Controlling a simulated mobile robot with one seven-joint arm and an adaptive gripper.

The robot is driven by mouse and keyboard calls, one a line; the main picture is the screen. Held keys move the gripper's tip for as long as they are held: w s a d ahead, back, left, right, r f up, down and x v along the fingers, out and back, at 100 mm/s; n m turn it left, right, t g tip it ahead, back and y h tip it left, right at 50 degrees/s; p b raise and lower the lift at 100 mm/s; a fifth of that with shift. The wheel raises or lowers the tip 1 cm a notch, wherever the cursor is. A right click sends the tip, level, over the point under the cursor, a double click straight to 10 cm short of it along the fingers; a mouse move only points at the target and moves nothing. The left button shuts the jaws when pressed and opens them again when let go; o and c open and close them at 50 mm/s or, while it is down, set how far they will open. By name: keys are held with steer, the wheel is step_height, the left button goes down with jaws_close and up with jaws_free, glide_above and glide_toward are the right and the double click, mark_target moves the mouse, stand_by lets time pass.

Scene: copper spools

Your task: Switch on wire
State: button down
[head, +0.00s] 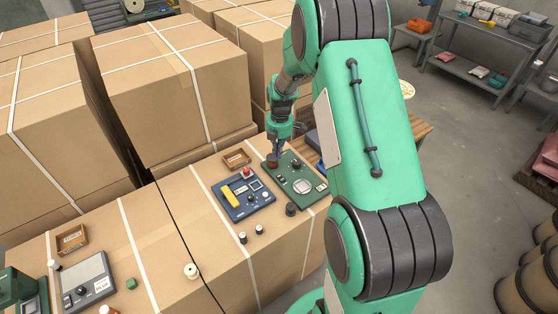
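A dark green panel (309,196) lies on top of the cardboard boxes, with a pale round-cornered dial and a black knob on it. A dark blue panel (236,211) lies to its left, with a yellow bar, a red button (247,173) and a small display. My gripper (274,157) points down over the upper left corner of the green panel. A small copper-brown thing (272,164) shows right at the fingertips. I cannot tell if the fingers hold it or only touch it. No label reading "wire" is legible.
A grey panel (91,272) lies at lower left beside a green machine (20,290). Small spools (191,271) and dark cylinders (291,209) stand around the panels. Two small brown trays (72,239) (237,158) lie on the boxes. Tall strapped cartons (170,85) rise behind.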

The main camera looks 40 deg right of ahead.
steer(key=shift+w+r, duration=0.2)
steer(key=shift+r, duration=1.35)
steer(key=shift+r, duration=0.1)
steer(key=s+a+r+m+t, duration=0.1)
steer(key=s+a+r+m, duration=0.35)
steer(key=a+r, duration=0.55)
steer(key=s+a+r+m+t, duration=0.1)
steer(key=s+a+r+m, duration=0.4)
steer(key=r, duration=0.8)
steer(key=s+a+r+m+t, duration=0.1)
steer(key=s+a, duration=0.3)
steer(key=s, duration=0.4)
steer(key=s+a+r+m+t, duration=0.1)
steer(key=s+a+r+m, duration=0.3)
steer(key=s, duration=0.3)
steer(key=s+a+r+m+t, duration=0.1)
steer(key=s+a+r+m, duration=0.1)
steer(key=s, duration=0.6)
steer(key=shift+s+a+r+m, duration=0.35)
steer(key=shift+a+m, duration=0.4)
steer(key=shift+a, duration=0.15)
